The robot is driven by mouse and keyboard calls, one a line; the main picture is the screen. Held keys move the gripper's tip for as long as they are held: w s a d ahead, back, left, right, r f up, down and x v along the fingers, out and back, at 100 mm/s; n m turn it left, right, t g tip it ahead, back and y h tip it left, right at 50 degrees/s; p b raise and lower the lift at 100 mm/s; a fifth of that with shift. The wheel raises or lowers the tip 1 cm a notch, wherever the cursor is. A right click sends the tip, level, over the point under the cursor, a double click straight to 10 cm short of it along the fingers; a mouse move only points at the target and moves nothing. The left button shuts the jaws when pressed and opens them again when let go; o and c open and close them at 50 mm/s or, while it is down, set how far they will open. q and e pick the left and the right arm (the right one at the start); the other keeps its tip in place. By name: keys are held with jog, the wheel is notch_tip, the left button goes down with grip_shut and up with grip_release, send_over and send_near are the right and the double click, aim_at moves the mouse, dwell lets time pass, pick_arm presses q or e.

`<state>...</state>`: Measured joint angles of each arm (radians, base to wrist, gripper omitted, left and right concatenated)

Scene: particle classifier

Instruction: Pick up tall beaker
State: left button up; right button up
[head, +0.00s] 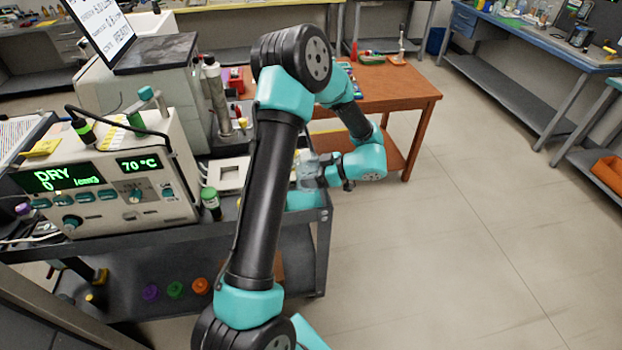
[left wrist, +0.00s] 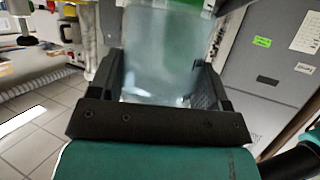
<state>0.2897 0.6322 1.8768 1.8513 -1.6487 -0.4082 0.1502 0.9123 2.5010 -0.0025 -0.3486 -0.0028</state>
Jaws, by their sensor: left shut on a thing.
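The tall beaker (head: 308,168) is clear glass and shows at the right end of the grey cart, partly hidden by my left gripper (head: 324,172). In the left wrist view, the beaker (left wrist: 165,60) fills the space between the two black fingers of my left gripper (left wrist: 160,85). The fingers are shut on it. The beaker's upper part runs out of the wrist picture, and I cannot tell whether its base touches a surface. My right gripper is not in view.
A white machine (head: 130,180) reading "DRY" and "70 °C" stands on the cart (head: 200,236). A green-capped bottle (head: 211,204) stands left of the beaker. An orange-brown table (head: 405,92) is behind my left arm. The floor to the right is clear.

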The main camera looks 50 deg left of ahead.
pick_arm(q)
jog(key=shift+r, duration=1.4)
